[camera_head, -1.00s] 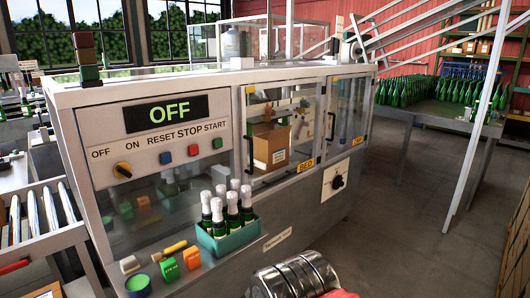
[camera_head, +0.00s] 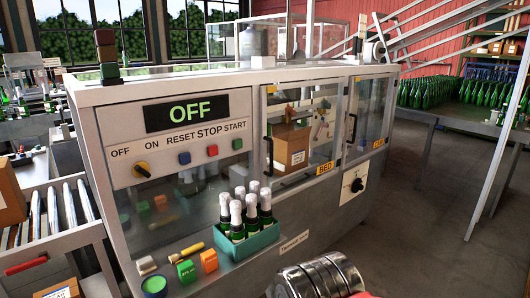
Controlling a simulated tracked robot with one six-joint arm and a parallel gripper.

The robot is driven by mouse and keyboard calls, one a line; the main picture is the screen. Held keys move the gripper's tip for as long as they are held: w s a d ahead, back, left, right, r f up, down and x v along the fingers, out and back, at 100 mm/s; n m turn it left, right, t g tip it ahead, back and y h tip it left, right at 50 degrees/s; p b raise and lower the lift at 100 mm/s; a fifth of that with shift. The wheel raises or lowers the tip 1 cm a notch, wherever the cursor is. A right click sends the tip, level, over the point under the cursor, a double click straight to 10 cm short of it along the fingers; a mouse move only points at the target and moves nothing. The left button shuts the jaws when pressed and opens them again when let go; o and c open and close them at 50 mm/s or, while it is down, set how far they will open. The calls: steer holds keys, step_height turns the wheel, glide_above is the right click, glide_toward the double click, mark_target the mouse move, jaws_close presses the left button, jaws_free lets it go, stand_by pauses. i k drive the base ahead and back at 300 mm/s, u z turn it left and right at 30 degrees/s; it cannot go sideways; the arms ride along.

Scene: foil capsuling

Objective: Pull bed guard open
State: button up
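The bed guard (camera_head: 303,130) is a clear framed door in the middle of the machine's front, with a yellow BED label (camera_head: 325,169) at its lower right. It looks shut. Its dark upright handle (camera_head: 269,153) is at its left edge. A cardboard box (camera_head: 291,147) shows behind the pane. My gripper is not in view. Only a shiny ribbed metal part with red beside it, which seems to be my arm, shows at the bottom centre, in front of the machine and apart from the guard.
The machine's display (camera_head: 187,113) reads OFF. A second guard (camera_head: 366,115) with its own handle (camera_head: 352,129) is to the right. A teal crate of foil-topped bottles (camera_head: 250,243) sits on the front ledge. A roller conveyor (camera_head: 50,215) is at left. Open floor (camera_head: 430,210) lies right.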

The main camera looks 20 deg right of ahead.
mark_target(264, 91)
steer(key=i, duration=0.9)
steer(key=z, duration=0.05)
